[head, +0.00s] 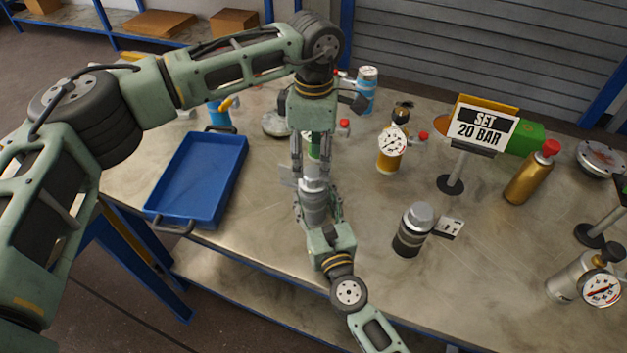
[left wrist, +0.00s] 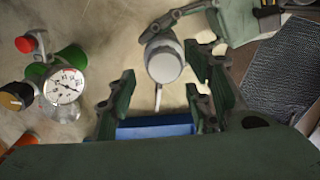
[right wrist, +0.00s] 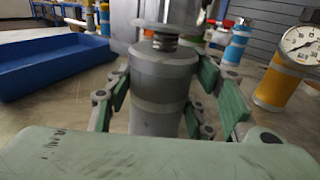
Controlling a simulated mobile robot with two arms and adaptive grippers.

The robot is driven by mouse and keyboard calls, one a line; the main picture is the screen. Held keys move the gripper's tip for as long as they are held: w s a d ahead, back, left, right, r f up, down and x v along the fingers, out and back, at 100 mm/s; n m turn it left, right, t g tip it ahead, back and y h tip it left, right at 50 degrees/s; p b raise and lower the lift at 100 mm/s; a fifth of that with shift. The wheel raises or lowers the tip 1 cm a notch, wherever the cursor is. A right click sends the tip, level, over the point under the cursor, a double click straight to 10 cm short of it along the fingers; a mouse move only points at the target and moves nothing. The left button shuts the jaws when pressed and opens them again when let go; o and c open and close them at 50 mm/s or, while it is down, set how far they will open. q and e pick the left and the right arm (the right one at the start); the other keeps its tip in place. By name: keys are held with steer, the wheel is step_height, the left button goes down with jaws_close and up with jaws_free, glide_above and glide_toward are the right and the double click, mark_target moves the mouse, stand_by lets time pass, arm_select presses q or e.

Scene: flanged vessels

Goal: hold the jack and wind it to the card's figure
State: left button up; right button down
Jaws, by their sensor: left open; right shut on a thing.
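The grey cylindrical jack (head: 314,200) stands upright at the near side of the bench; its banded body and screw neck under a wide disc show in the right wrist view (right wrist: 160,88). My right gripper (head: 322,218) is shut around its body. My left gripper (head: 312,158) points down above the jack, open; in the left wrist view the round jack top (left wrist: 164,62) lies just beyond its fingers, apart from them. The card (head: 480,125) reads SET 20 BAR. A white-faced gauge (left wrist: 63,87) on a green body shows in the left wrist view; its figures are too small to read.
A blue tray (head: 240,178) lies left of the jack. A dark cylinder with grey top (head: 411,232) stands to the right.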

mark_target(314, 170)
arm_select(q)
steer(key=shift+r, duration=1.35)
arm_select(e)
steer(key=shift+a, duration=0.1)
arm_select(q)
step_height(314, 170, up, 12)
arm_select(e)
steer(key=c, duration=0.7)
jaws_free()
steer(key=shift+c, duration=0.2)
